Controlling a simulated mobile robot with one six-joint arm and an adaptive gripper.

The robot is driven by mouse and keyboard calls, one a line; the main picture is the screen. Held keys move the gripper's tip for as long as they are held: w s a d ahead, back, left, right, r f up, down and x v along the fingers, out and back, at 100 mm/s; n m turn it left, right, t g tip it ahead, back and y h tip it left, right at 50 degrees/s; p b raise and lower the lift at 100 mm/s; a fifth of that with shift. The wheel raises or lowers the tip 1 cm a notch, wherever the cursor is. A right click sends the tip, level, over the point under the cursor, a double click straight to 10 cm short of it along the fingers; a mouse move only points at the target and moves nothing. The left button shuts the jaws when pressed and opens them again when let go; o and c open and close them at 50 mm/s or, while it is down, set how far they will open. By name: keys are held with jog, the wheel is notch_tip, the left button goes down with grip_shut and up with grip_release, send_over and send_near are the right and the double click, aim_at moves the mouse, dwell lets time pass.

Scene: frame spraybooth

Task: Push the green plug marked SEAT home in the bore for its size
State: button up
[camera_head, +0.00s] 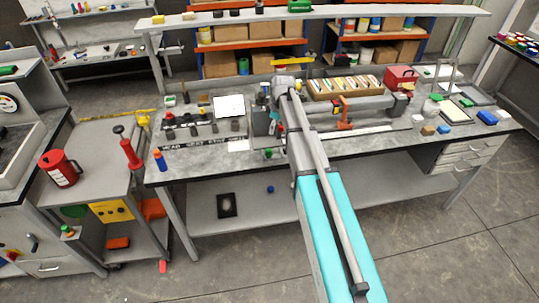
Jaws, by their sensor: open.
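My gripper (268,149) is small and partly hidden beside my forearm, low over the middle of the workbench. Its fingers look apart. A small green piece (268,154) shows at the fingertips; I cannot tell whether it is the SEAT plug or whether the fingers touch it. A grey fixture with dark knobs (204,128) stands on the bench left of my gripper, with a dark lettered strip (205,140) in front. The lettering is too small to read surely. I cannot make out the bores, and my arm hides part of the bench.
A white sheet (228,105) stands behind the fixture. A wooden tray (346,88) and a red box (401,77) are at the back right. Small coloured blocks (487,117) lie at the right end. A blue bottle (160,160) stands at the left front corner.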

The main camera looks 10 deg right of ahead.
jog(key=b, duration=0.8)
send_over(269, 150)
jog(key=d, duration=0.1)
jog(key=shift+f, duration=3.95)
jog(key=shift+f, duration=0.1)
jog(key=shift+a+f+b, duration=0.25)
jog(key=shift+f+b, duration=0.95)
jog(key=shift+f, duration=0.05)
jog(key=shift+a+f+b, duration=0.25)
jog(key=shift+f+b, duration=0.95)
jog(key=shift+f, duration=0.05)
jog(key=shift+c, duration=0.3)
grip_shut()
jog(key=shift+r, duration=0.2)
